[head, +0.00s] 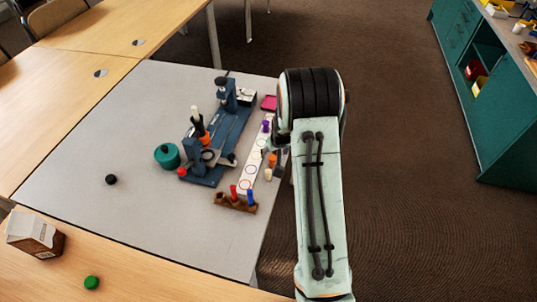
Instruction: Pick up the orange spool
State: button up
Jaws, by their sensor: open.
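A small orange piece (272,160), which looks like the orange spool, stands at the right edge of the white strip (246,185) with ringed spots. Another orange part (205,138) sits on the blue stand, under a black and white piece; I cannot tell for sure which of the two is the spool. My gripper (280,148) is mostly hidden by my arm's wrist, close beside the orange piece at the strip. The little that shows of it looks open, and nothing is seen held in it. Whether it touches the piece cannot be told.
A blue stand (226,135) fills the table's middle. A black ball (111,179) lies left. The grey table's front is clear.

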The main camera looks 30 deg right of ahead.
aim_at(273, 157)
jog(key=x, duration=0.5)
jog(key=shift+a+f, duration=0.1)
jog(key=shift+f, duration=0.1)
jog(key=c, duration=0.8)
